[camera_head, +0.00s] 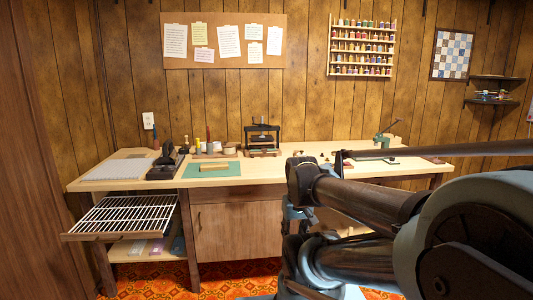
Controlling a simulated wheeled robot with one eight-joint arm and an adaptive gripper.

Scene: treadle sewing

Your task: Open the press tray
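A small black press (262,143) with a frame and a top piece stands on the back of the long wooden worktop. A light piece sits low in its frame; whether this is its tray, and how far out it is, is too small to tell. At the left, a slatted rack drawer (120,216) with a wooden front is pulled out below the worktop. My dark arm fills the right foreground, folded in front of the bench. I cannot make out my gripper's fingers in this view.
The worktop (290,175) carries a green mat (212,170), a pale ridged board (118,169), a dark block-like device (163,165) and a green lever tool (386,138). A cupboard door (230,239) is closed below. Patterned floor shows in front. My arm hides much of the right side.

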